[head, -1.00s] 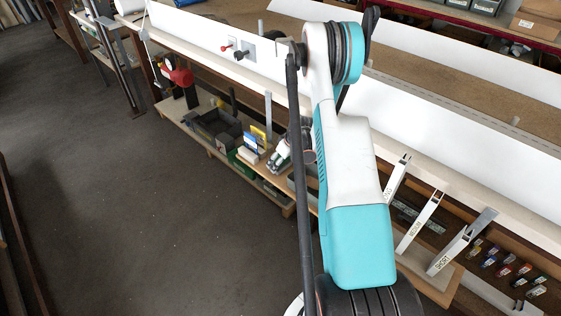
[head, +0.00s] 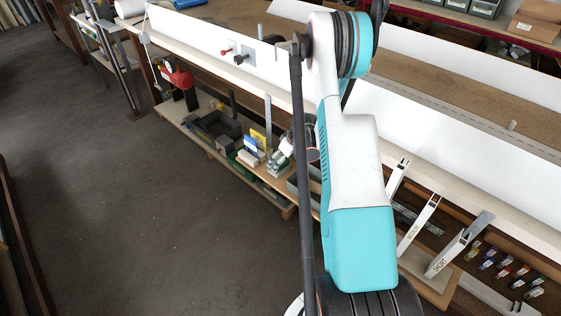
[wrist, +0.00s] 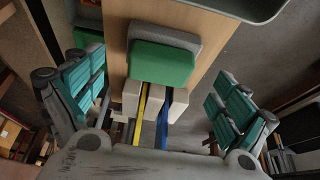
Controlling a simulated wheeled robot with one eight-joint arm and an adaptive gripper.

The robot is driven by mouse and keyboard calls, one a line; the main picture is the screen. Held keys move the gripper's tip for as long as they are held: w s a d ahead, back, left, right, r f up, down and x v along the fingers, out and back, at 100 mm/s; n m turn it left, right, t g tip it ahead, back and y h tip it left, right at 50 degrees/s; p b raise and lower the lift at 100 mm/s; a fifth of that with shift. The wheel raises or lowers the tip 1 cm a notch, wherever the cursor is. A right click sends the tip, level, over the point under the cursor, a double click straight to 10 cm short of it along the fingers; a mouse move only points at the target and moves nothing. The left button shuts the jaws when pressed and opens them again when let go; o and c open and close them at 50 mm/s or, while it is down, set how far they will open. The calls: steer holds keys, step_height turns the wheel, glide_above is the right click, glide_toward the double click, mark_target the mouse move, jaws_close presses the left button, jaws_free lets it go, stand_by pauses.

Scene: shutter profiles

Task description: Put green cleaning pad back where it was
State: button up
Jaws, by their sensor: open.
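A green cleaning pad (wrist: 160,65) shows in the wrist view, lying against a grey pad or block (wrist: 172,36) on a light wooden board. My gripper (wrist: 160,97) is open, with one teal-padded finger on each side of the picture. The green pad appears between the fingers in the picture, and neither finger is seen touching it. A second green thing (wrist: 88,39) is partly hidden behind the left finger. In the head view my arm hides most of the gripper.
White boxes with yellow and blue edges (wrist: 150,103) stand just below the pad in the wrist view. A grey tray rim (wrist: 240,10) is at the top right. In the head view, the low wooden shelf (head: 205,148) holds a dark bin (head: 216,127). Open floor lies left.

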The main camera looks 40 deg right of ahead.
steer(key=p+v, duration=0.2)
steer(key=v, duration=0.6)
